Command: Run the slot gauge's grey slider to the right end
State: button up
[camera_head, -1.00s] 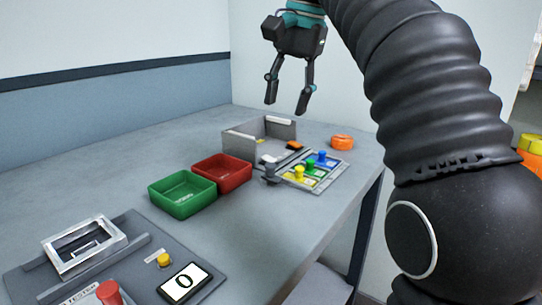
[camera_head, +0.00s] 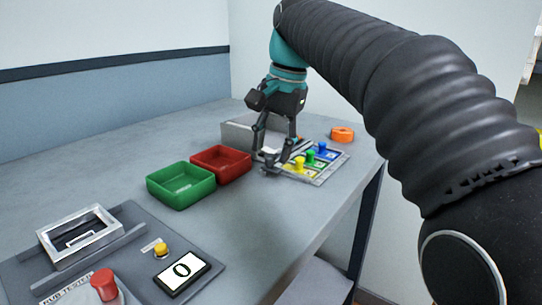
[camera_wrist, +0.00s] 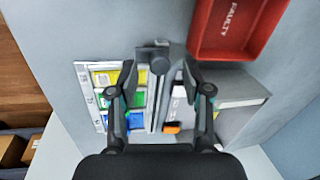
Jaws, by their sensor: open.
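The slot gauge (camera_head: 318,180) is a pale grey board with yellow, green and blue knobbed pieces, near the table's right edge. It also shows in the wrist view (camera_wrist: 83,75). Its grey slider (camera_wrist: 160,64) has a round dark knob and sits at the end of the board by the yellow piece, which is the left end in the head view. My gripper (camera_head: 273,158) is open and low over that end. In the wrist view its fingertips (camera_wrist: 159,73) stand either side of the grey knob with gaps. In the head view the fingers partly hide the slider.
A grey open box (camera_head: 236,133) stands close behind the gauge, beside my fingers. A red bin (camera_head: 221,160) and green bin (camera_head: 181,187) lie to the left. An orange ring (camera_head: 342,134) is behind right. A tester (camera_head: 130,262) is front left.

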jog(key=shift+x, duration=0.85)
grip_shut()
